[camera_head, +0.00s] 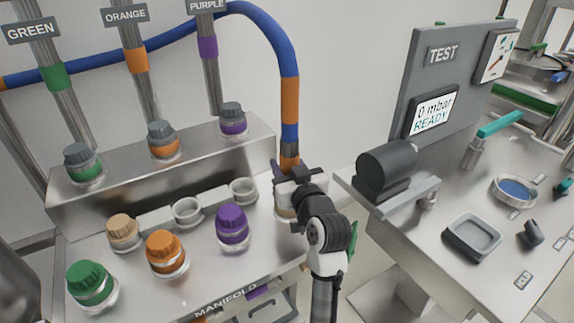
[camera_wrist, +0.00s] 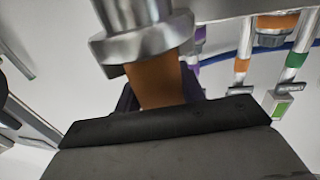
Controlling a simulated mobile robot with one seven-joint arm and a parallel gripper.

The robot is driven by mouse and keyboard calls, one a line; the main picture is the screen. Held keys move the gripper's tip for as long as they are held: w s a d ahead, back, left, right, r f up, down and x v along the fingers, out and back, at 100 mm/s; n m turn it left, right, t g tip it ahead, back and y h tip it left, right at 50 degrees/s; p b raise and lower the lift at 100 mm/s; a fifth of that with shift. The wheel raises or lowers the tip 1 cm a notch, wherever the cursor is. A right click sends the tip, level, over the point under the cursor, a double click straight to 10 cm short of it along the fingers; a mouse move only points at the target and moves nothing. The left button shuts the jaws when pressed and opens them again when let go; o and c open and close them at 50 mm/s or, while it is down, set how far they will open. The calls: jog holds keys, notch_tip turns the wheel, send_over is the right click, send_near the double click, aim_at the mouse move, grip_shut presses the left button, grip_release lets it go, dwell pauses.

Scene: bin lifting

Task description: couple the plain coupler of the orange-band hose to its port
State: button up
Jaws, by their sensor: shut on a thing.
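A blue hose (camera_head: 276,37) with orange bands (camera_head: 290,100) arches over the manifold and hangs down at its right end. My gripper (camera_head: 296,181) is shut on this coupler, above the manifold's right end.
The manifold (camera_head: 200,285) carries green (camera_head: 91,282), orange (camera_head: 165,252), purple (camera_head: 231,226) and tan (camera_head: 124,230) caps, and two pale open rings (camera_head: 187,210). A test bench stands right, with a dark cylinder (camera_head: 386,170), a grey tray (camera_head: 472,237) and a display (camera_head: 433,112) reading READY.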

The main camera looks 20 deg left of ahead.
jog(key=shift+f+b, duration=1.05)
dwell(0.9)
jog(key=o, duration=1.3)
jog(key=shift+c, duration=0.2)
jog(key=shift+s+d, duration=0.1)
jog(key=p+v, duration=0.7)
jog(key=v, duration=0.6)
jog(key=shift+s+d, duration=0.2)
